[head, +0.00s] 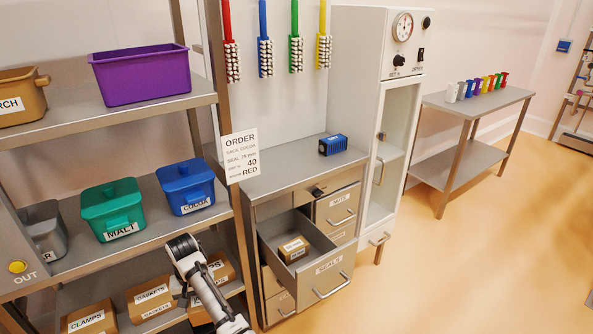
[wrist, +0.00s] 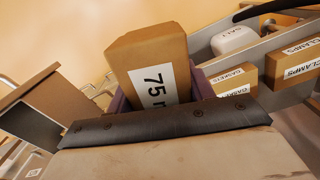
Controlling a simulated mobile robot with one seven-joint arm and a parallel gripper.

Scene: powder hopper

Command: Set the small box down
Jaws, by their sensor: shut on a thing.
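A small brown cardboard box (wrist: 150,65) with a white label reading "75 m…" fills the middle of the wrist view. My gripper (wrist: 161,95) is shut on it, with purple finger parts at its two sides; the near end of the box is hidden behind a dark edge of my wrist. In the head view my arm reaches up in front of the lower shelf, and I cannot make out the held box there. Another small labelled box (head: 293,248) lies in the open drawer marked SEALS (head: 330,283).
Boxes of clamps (head: 90,318) and gaskets (head: 151,297) stand on the lower shelf. Above are a green MALT bin (head: 112,209) and a blue COCOA bin (head: 186,187). The grey counter (head: 290,168) holds a blue block (head: 333,145) and is otherwise mostly clear.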

